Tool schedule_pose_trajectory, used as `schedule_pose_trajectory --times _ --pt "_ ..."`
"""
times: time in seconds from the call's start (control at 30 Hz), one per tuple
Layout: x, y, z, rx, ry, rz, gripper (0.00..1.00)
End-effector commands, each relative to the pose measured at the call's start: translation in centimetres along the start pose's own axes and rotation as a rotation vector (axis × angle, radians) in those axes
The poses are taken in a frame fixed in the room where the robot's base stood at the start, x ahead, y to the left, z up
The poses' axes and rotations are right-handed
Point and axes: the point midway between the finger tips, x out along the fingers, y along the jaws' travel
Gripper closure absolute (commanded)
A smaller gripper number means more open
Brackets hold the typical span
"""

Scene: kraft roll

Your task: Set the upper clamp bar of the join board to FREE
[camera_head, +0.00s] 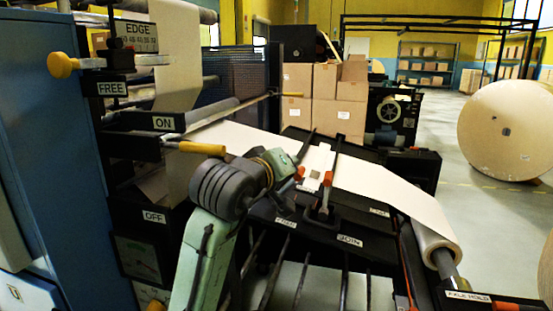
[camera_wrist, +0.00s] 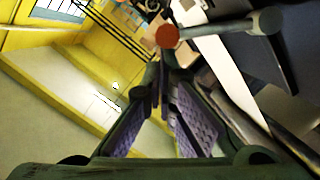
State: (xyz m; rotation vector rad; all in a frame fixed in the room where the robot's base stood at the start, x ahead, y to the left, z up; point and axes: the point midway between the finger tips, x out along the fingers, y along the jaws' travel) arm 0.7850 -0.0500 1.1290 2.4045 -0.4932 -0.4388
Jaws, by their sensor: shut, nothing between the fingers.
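The join board (camera_head: 345,222) lies right of my arm in the head view, with a FREE label (camera_head: 285,221) and a JOIN label (camera_head: 349,240) on its near edge. An upright lever with an orange-red tip (camera_head: 327,179) stands on it. A second orange-red tip (camera_head: 299,173) shows close to my gripper. In the wrist view my gripper (camera_wrist: 160,82) is shut and empty, its purple-padded fingers together. An orange-red knob (camera_wrist: 167,37) on a grey bar (camera_wrist: 225,28) is just beyond the fingertips; contact cannot be told. Which part is the upper clamp bar is unclear.
A pale paper web (camera_head: 375,183) runs across the board to a roll (camera_head: 432,240) at right. A panel with a yellow-handled lever (camera_head: 200,148) and ON label (camera_head: 163,123) stands left. Stacked cartons (camera_head: 325,95) are behind. Floor at far right is open beside a large roll (camera_head: 505,130).

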Motion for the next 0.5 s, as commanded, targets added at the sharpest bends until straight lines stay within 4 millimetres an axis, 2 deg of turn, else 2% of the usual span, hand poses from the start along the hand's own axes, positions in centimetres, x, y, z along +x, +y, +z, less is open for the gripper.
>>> schedule_pose_trajectory --times 0.2,0.5 --pt "0.5 0.9 2.1 0.195 -0.001 -0.046 1.0" --pt "1.1 1.3 4.2 0.398 0.0 -0.098 1.0"
